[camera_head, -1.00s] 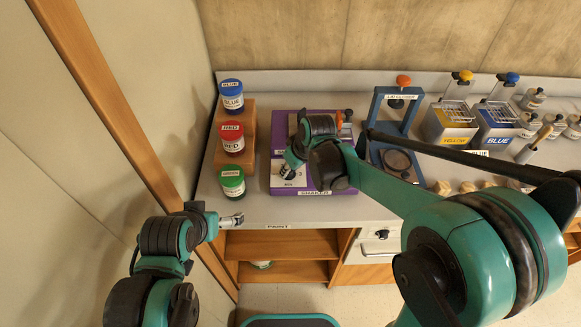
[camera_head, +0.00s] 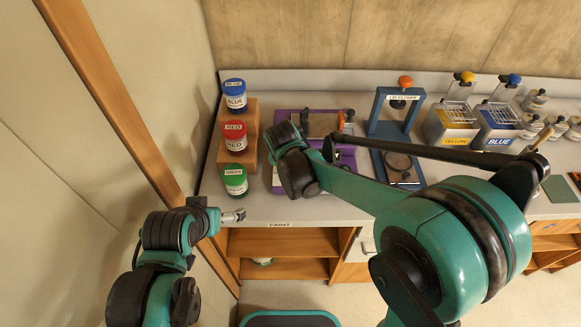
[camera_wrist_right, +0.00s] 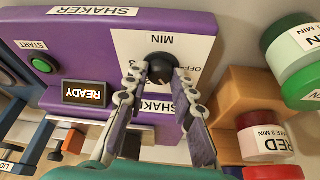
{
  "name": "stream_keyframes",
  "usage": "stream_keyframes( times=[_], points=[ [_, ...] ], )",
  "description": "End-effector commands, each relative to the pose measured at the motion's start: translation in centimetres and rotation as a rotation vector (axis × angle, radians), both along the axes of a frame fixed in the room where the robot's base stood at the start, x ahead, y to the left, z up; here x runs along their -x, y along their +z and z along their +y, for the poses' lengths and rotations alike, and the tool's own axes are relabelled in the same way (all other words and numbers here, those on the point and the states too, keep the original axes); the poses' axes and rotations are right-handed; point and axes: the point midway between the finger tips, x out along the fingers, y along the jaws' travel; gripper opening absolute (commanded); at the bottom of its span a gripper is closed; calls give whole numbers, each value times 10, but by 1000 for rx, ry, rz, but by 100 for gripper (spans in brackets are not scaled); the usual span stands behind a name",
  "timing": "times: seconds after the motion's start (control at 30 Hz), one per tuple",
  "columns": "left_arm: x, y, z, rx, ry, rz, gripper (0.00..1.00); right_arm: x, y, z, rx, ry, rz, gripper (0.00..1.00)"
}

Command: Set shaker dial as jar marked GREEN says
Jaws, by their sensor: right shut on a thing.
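The purple shaker (camera_wrist_right: 75,52) stands on the bench. In the right wrist view its black dial (camera_wrist_right: 160,60) sits on a white scale plate with MIN, 3 and OFF legible; the dial's pointer setting cannot be read. My right gripper (camera_wrist_right: 159,76) is shut on the dial, fingers on both sides.
The shaker's display (camera_wrist_right: 87,93) reads READY, beside a green START button (camera_wrist_right: 42,63). The RED jar (camera_head: 235,138) and BLUE jar (camera_head: 234,95) stand on the rack (camera_head: 251,118) close by. The blue lid press (camera_head: 391,120) stands right of the shaker.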

Motion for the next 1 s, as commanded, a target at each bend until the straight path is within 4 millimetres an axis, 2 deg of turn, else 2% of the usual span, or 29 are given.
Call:
stream_keyframes(
  times=[0.3, 0.73, 0.77, 0.83, 1.0],
  points=[
    [0, 1, 0, 0, 0, 0, 100, 1, -1, 1, -1, -83, 3, 0],
    [0, 1, 0, 0, 0, 0, 100, 1, -1, 1, -1, -93, 4, 0],
    [0, 1, 0, 0, 0, 0, 100, 1, -1, 1, -1, -93, 4, 28],
    [0, 1, 0, 0, 0, 0, 100, 1, -1, 1, -1, -93, 4, 46],
    [0, 1, 0, 0, 0, 0, 100, 1, -1, 1, -1, -92, 3, 46]
  ],
)
